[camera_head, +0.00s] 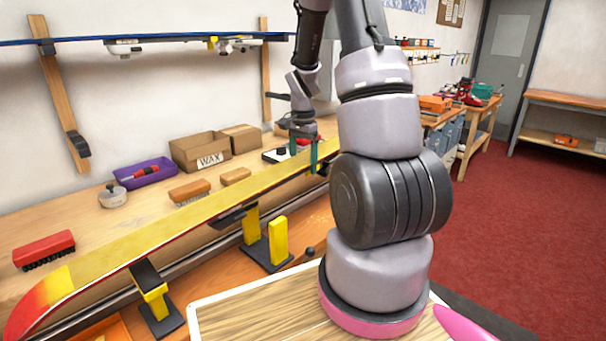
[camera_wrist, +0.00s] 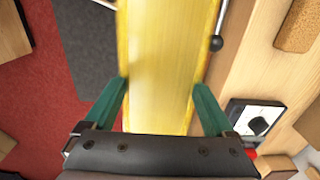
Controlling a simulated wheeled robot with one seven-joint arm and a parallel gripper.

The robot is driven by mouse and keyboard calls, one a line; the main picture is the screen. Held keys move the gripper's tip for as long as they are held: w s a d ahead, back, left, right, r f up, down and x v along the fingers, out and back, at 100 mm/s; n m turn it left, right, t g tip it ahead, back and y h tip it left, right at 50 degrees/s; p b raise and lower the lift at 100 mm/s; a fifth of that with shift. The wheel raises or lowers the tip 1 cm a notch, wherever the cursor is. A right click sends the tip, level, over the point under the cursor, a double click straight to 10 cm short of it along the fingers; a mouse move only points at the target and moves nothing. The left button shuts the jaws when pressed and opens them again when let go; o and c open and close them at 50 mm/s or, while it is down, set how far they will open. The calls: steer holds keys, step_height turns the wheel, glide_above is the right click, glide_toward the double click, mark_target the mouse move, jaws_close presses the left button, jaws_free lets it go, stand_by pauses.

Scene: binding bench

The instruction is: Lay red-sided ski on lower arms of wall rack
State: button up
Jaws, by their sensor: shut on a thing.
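A long ski (camera_head: 190,215) with a yellow face and a red and orange tip runs across the bench front; a thin red line shows along its side near the tip. My gripper (camera_head: 318,157) is shut on the ski toward its far end. In the wrist view the teal fingers (camera_wrist: 160,95) sit on both edges of the yellow ski (camera_wrist: 165,60). The wall rack has two wooden uprights (camera_head: 56,85). Its lower left arm (camera_head: 78,145) and lower right arm (camera_head: 275,97) are dark and bare. A blue ski (camera_head: 180,39) with bindings lies on the upper arms.
Yellow-and-black bench stands (camera_head: 152,290) are below the ski; I cannot tell whether it touches them. The bench top (camera_head: 90,230) holds a wax box (camera_head: 200,151), purple tray (camera_head: 146,172), red brush (camera_head: 44,250) and brown brushes (camera_head: 190,191). Red floor (camera_head: 520,210) is open at right.

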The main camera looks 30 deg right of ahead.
steer(key=shift+r, duration=1.9)
